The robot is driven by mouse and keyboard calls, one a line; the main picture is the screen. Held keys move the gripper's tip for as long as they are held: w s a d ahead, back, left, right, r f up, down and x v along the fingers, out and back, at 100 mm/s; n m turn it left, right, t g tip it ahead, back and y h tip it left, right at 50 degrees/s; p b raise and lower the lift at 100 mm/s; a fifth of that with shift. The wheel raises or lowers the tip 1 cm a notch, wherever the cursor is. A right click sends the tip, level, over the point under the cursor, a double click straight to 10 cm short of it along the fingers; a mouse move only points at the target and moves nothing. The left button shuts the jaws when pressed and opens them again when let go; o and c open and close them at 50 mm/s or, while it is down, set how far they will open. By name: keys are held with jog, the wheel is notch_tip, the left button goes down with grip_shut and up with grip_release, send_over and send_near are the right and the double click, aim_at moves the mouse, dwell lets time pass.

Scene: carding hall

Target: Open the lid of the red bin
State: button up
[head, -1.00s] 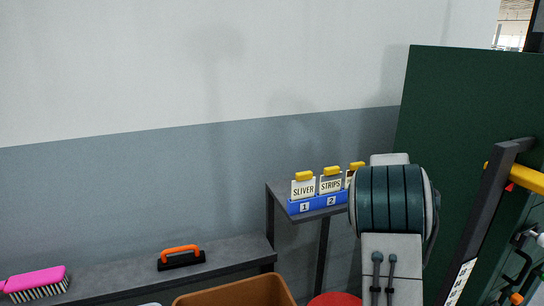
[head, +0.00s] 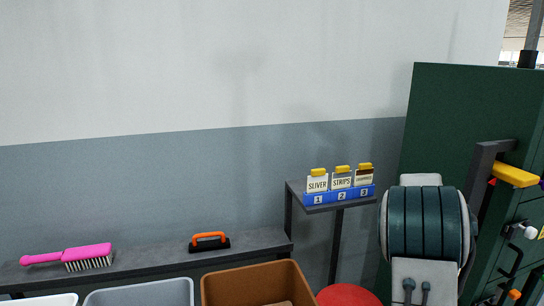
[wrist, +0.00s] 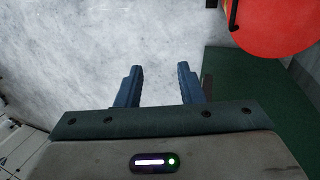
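The red bin (head: 348,296) shows only as a round red top at the bottom edge of the head view, partly cut off by the frame. In the wrist view its round red lid (wrist: 275,22) fills the upper right corner, with a dark handle-like piece at its left edge. The lid looks shut. My gripper (wrist: 158,72) points over bare pale floor, to the left of the bin in the wrist view and apart from it. Its two blue fingers are spread with nothing between them. The head view does not show the fingers.
A brown bin (head: 256,270) and a grey bin (head: 140,290) stand left of the red bin. A shelf (head: 160,262) holds a pink brush (head: 86,253) and an orange-handled tool (head: 209,241). A small stand carries a blue card holder (head: 339,195). A green cabinet (head: 455,120) stands at right.

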jog(key=s+a+r+n+t, duration=0.2)
jog(key=s+a+r+n, duration=0.1)
jog(key=s+a+n, duration=0.2)
jog(key=s+a+r+n+t+y, duration=0.1)
jog(key=s+a+r+n+t, duration=0.2)
jog(key=s+a+n, duration=0.3)
jog(key=s+a, duration=0.3)
jog(key=a, duration=0.4)
jog(key=shift+a+r, duration=0.2)
jog(key=shift+a, duration=0.15)
jog(key=s+a+n, duration=0.2)
jog(key=s, duration=0.1)
jog(key=s+a+f+n+t, duration=0.1)
jog(key=s, duration=0.1)
jog(key=shift+s+a+f, duration=0.1)
jog(key=shift+s, duration=0.15)
jog(key=shift+c, duration=0.2)
jog(key=shift+s+a+f+n, duration=0.15)
jog(key=shift+s+n, duration=0.1)
jog(key=shift+n, duration=0.05)
grip_shut()
